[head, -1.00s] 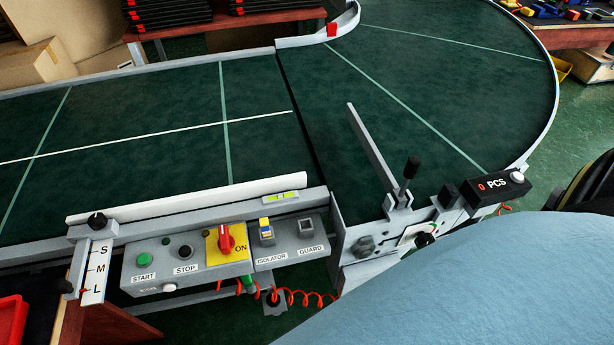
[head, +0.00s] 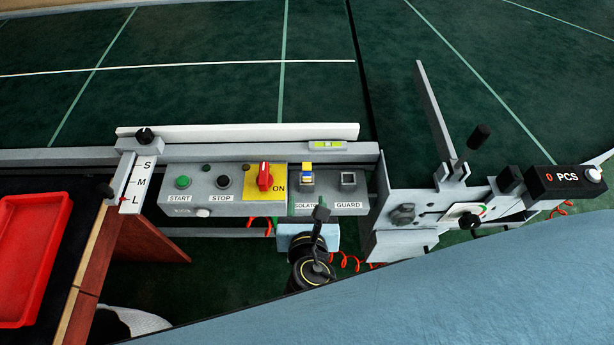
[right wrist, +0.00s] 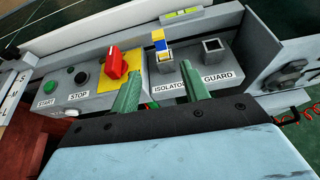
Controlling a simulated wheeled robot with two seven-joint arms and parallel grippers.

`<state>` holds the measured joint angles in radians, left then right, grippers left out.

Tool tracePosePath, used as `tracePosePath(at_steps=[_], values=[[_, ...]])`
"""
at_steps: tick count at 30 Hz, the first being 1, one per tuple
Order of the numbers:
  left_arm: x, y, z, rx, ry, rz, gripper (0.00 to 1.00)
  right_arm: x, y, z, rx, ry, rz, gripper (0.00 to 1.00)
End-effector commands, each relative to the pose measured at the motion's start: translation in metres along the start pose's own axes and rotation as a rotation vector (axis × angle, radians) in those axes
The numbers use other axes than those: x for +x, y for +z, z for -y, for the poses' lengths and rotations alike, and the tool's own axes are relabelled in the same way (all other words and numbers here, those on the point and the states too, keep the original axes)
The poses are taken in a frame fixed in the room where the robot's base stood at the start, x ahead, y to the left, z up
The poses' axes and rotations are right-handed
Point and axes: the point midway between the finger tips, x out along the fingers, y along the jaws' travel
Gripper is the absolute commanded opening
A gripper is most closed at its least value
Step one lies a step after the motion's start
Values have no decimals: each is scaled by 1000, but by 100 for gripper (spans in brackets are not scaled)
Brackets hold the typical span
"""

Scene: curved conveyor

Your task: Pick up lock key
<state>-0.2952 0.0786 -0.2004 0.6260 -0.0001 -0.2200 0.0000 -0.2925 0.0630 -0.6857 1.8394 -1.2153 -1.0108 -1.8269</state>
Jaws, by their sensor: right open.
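The lock key, a small block with a blue and yellow top (head: 307,174), stands in the ISOLATOR socket of the grey control panel (head: 215,204). In the right wrist view the key (right wrist: 160,42) shows beyond the fingertips, roughly centred between them. My right gripper (head: 305,214) is at the front edge of the panel, below the ISOLATOR label in the head view. Its green fingers (right wrist: 161,88) are spread open and empty, apart from the key. The fingers are mostly hidden in the head view. My left gripper is not in view.
The red switch (head: 264,177) on its yellow plate is left of the key; the empty GUARD socket (head: 348,179) is right of it. A spirit level (head: 327,145) lies behind. A metal bracket (head: 402,215) stands at right, and a red tray (head: 28,255) is at left.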

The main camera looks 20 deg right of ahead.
Motion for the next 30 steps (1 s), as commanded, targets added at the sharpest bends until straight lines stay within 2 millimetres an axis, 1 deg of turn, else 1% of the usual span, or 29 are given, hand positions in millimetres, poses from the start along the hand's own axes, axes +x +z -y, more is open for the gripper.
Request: tracePosePath(at_steps=[1,3,9,12,15,20,25,27,30], values=[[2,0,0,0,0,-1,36,2,5,0,-14,-3,15,45],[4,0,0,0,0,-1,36,10,8,0,-24,-6,24,45],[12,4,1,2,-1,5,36,50,8,0,-24,-7,23,45],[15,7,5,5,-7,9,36,66,8,0,-24,-5,21,45],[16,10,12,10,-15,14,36,76,8,0,-22,-5,19,45],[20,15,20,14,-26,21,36,86,7,0,-21,-4,20,45],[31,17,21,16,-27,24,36,112,0,2,-21,-5,19,45],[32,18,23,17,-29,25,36,121,1,2,-22,-5,20,45],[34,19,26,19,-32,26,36,130,2,2,-21,-5,19,45]])
